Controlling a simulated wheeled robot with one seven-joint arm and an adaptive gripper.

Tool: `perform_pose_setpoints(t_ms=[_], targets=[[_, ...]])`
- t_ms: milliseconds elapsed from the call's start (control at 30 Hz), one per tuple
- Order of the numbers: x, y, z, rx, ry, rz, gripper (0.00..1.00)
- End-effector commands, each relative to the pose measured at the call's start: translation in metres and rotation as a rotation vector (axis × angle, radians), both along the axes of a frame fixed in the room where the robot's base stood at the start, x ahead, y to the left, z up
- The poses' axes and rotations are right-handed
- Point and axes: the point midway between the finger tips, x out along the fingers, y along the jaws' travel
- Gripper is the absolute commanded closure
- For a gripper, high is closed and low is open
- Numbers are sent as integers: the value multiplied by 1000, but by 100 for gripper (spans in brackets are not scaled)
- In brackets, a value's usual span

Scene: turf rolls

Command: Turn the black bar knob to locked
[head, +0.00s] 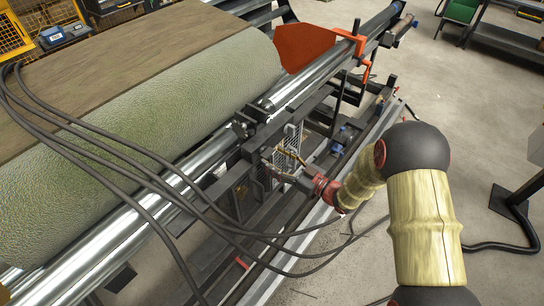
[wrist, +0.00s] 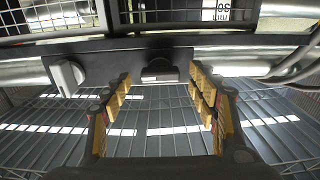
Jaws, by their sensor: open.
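In the wrist view a small black bar knob (wrist: 157,70) sits on the lower part of a dark panel (wrist: 215,62), with a pale strip at its base. My gripper (wrist: 160,80) is open, its two yellow-padded fingers standing left and right of the knob, apart from it. Which way the knob is turned, and any lock mark, I cannot tell. In the head view my gripper (head: 284,161) is at the machine's near side, among dark frame parts; the knob is too small to make out there.
A pale grey knob (wrist: 67,77) is on the same panel, left of my gripper. Wire mesh (wrist: 60,16) is above the panel. In the head view a large green turf roll (head: 150,125) lies behind metal rollers, and black hoses (head: 120,155) cross the front. The floor (head: 440,90) at right is partly clear.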

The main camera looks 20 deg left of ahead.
Motion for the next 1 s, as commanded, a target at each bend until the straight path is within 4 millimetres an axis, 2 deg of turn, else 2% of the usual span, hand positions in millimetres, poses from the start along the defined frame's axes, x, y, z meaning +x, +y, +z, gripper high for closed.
perform_pose_setpoints(t_ms=[200, 500, 1000], targets=[[7, 17, -1, -1, 0, 0, 41], [8, 18, 0, -1, 0, -1, 42], [8, 18, 0, -1, 0, -1, 70]])
